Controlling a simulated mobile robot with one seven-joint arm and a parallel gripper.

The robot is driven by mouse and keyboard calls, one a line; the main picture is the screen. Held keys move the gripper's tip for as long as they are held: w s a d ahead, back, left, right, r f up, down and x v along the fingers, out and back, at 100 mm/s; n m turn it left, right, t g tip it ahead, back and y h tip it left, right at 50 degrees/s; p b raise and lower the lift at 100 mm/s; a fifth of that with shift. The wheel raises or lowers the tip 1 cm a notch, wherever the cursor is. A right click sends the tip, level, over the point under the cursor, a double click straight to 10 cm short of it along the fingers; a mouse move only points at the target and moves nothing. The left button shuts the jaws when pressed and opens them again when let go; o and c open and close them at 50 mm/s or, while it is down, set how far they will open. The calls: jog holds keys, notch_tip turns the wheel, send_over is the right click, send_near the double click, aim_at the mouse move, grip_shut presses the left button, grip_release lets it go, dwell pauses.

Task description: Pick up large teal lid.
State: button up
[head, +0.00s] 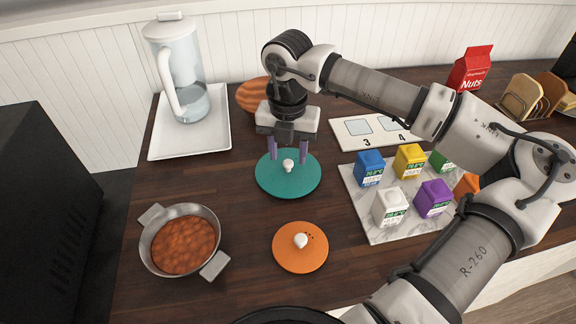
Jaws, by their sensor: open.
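The large teal lid (268,178) lies flat on the dark wooden counter in the middle of the head view. It is a round disc with a white knob (289,166) at its centre. My gripper (288,152) points down over the lid, its two purple fingers apart on either side of the knob. The fingers look open and hold nothing. I cannot tell whether the fingertips touch the lid.
A smaller orange lid (300,258) lies in front, and a pan (183,243) of orange food stands front left. A marble board (372,222) with several small cartons is at right. A pitcher (180,80) on a white tray (215,143) stands back left.

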jog(key=shift+f, duration=1.15)
grip_shut()
jog(key=shift+r, duration=0.15)
